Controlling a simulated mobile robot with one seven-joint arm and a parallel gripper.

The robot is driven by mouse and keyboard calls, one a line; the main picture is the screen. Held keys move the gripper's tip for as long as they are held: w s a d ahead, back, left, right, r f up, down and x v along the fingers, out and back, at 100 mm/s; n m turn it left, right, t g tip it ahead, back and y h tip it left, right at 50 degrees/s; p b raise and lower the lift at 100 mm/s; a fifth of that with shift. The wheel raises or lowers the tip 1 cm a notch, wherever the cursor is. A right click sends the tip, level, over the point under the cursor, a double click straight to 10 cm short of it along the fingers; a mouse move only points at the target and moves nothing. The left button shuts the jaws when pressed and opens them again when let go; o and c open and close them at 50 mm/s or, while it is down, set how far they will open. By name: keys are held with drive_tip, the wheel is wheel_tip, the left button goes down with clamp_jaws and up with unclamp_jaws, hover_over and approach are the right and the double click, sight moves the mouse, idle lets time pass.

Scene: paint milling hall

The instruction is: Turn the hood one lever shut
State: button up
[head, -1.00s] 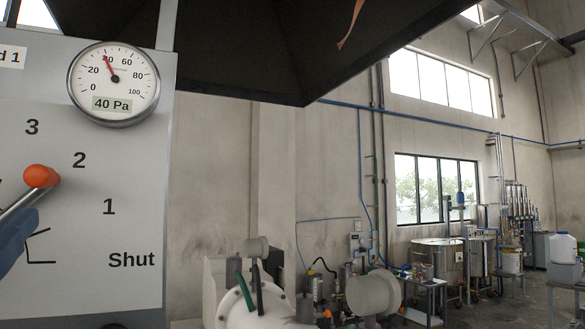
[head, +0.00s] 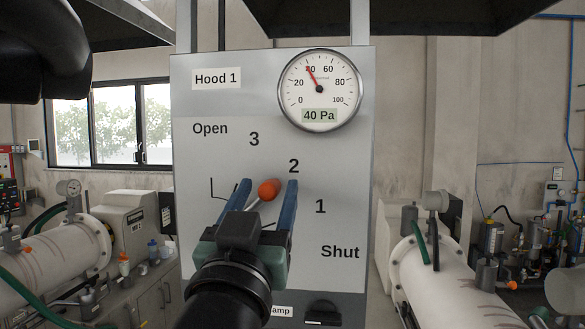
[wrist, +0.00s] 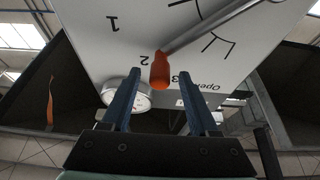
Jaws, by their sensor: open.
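The Hood 1 panel (head: 205,90) is a grey plate marked Open, 3, 2, 1 and Shut along an arc. Its lever is a metal rod with an orange knob (head: 268,189), which sits below the gap between 3 and 2. My gripper (head: 267,186) is open, its two blue fingers either side of the knob in the head view. In the wrist view the knob (wrist: 159,72) shows between the fingertips with gaps on both sides. The lever's pivot is partly hidden behind my gripper in the head view.
A round gauge (head: 319,91) on the panel reads 40 Pa. A dark control (head: 322,313) sits at the panel's bottom edge. White horizontal mills stand left (head: 60,262) and right (head: 455,270) of the panel. Dark hoods hang above.

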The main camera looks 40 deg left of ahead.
drive_tip(key=shift+w+a+r, duration=0.15)
drive_tip(key=shift+w+a, duration=0.05)
drive_tip(key=shift+w, duration=0.1)
clamp_jaws()
idle(1.4)
